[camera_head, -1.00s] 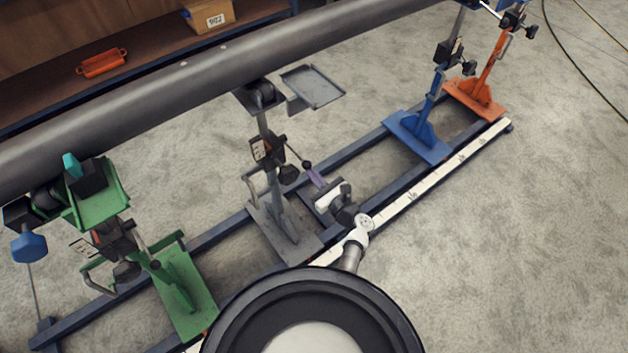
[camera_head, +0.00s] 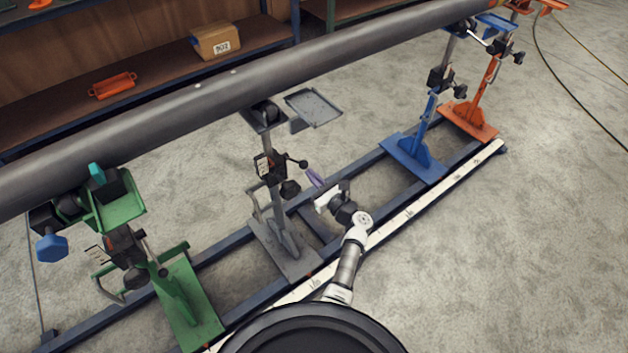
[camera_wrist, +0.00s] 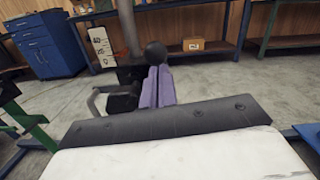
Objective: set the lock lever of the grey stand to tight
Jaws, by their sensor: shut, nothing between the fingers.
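The grey stand (camera_head: 281,215) stands on the rail frame under the long pipe, in the middle of the head view. Its lock lever ends in a black ball knob (camera_head: 303,164) and points right, sloping slightly down. My gripper (camera_head: 309,172) has purple fingers just right of and below the knob. In the wrist view my fingers (camera_wrist: 159,72) are together and empty, with the knob (camera_wrist: 155,53) right at their tips. I cannot tell whether they touch. The lever's arm is mostly hidden behind the knob and fingers there. A second, larger black knob (camera_head: 290,188) sits lower on the stand.
The pipe (camera_head: 230,95) runs above the stands. A green stand (camera_head: 180,300) is at left, blue (camera_head: 415,155) and orange (camera_head: 470,118) stands at right. Open floor lies at right.

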